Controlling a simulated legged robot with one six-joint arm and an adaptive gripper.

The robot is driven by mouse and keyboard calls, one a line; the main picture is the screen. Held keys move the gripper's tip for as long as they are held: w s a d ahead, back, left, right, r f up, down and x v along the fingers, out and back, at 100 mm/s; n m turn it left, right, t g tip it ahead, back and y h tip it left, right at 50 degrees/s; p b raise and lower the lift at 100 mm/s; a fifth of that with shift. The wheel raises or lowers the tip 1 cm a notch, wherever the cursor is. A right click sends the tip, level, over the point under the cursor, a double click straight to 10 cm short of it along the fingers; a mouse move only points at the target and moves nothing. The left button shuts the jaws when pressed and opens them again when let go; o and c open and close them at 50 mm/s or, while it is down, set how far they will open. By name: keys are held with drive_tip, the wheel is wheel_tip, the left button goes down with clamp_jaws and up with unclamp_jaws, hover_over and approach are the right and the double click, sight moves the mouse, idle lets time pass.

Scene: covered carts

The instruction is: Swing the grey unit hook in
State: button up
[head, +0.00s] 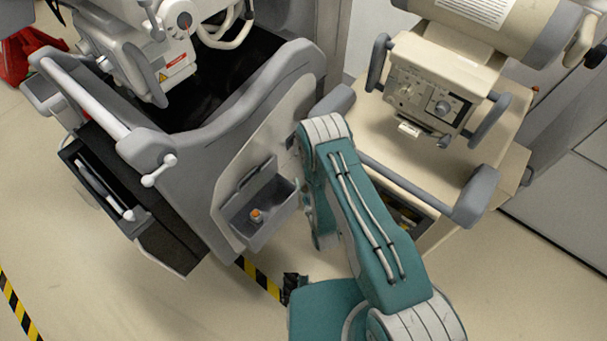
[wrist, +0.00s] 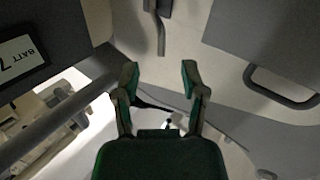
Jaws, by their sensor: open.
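The grey unit (head: 190,170) stands at the left in the head view. A small pale lever (head: 158,172) sticks out at its near corner; I cannot tell if this is the hook. In the wrist view a narrow grey hook-like piece (wrist: 155,22) hangs at the top centre, ahead of my gripper and apart from it. I cannot be sure it is the unit's hook. My gripper (wrist: 160,82) is open, with two spread fingers and nothing between them. In the head view my teal arm hides the gripper.
A beige cart (head: 455,150) with a control panel and grey handles stands to the right. An open grey bin (head: 262,215) with an orange-topped item is on the grey unit's side.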

sight(295, 149)
drive_tip(key=c, duration=0.7)
drive_tip(key=shift+d+m, duration=0.25)
drive_tip(key=shift+m, duration=0.35)
clamp_jaws()
drive_tip(key=d+r+m, duration=0.2)
drive_tip(key=d+m, duration=0.4)
drive_tip(key=m, duration=0.9)
drive_tip(key=w+a+f, duration=0.1)
drive_tip(key=w+a, duration=0.6)
drive_tip(key=w, duration=0.2)
drive_tip(key=shift+a+f+m+g, duration=0.2)
drive_tip(key=shift+f+m+g, duration=0.1)
drive_tip(key=shift+g, duration=0.1)
